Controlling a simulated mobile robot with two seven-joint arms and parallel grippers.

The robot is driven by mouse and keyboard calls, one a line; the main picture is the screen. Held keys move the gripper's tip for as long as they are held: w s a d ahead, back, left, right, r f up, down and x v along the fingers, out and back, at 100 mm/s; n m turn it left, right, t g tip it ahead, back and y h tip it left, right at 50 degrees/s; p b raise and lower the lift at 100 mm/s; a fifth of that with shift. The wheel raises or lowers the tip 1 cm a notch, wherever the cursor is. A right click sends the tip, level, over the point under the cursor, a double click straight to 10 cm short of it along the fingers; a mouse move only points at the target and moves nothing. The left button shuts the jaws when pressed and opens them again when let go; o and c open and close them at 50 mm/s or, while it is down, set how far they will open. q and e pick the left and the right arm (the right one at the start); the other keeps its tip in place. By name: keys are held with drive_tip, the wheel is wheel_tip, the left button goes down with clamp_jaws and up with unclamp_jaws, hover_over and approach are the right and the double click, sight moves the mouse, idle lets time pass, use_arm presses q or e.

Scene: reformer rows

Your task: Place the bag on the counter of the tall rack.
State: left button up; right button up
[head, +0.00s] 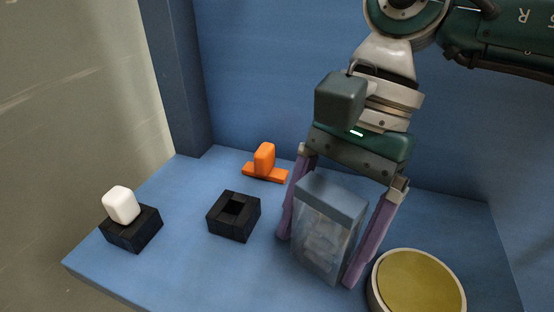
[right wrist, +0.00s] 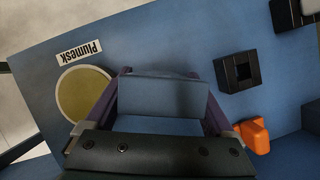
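In the right wrist view the bag (right wrist: 160,97) fills the space between the fingers (right wrist: 160,82). The blue counter (head: 190,265) lies below. I cannot tell whether the bag's bottom touches it. My left gripper is not in view.
A round yellow-topped dish (head: 420,285) stands close right of the bag. A black square block with a hole (head: 233,215), an orange piece (head: 264,160) and a white piece (head: 121,204) on a black block (head: 133,235) stand left. A blue wall (head: 280,80) rises behind.

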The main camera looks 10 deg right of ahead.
drive_tip(key=shift+o, duration=0.6)
drive_tip(key=shift+r, duration=0.1)
